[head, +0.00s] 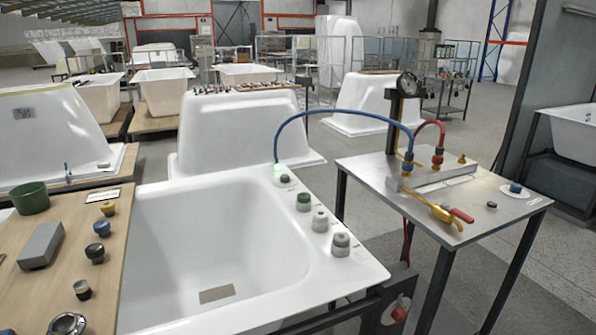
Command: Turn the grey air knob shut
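Several knobs stand in a row along the right rim of the white bathtub (365,268) in the head view. The nearest knob (340,244) has a grey cap on a pale base. Behind it is a paler, grey-white knob (320,220), then a green-capped knob (303,201). Which of the two greyish ones is the air knob, and how far it is turned, I cannot tell. A small dark-topped fitting (285,180) sits at the rim's far corner, beside a green glow and the end of a blue hose (345,113). My gripper is not in view.
A metal table (400,208) stands right of the tub, carrying a gauge (407,84), a red hose (430,124) and a yellow valve with a red handle (461,215). A wooden board (60,275) with loose knobs and a green cup (30,197) lies left.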

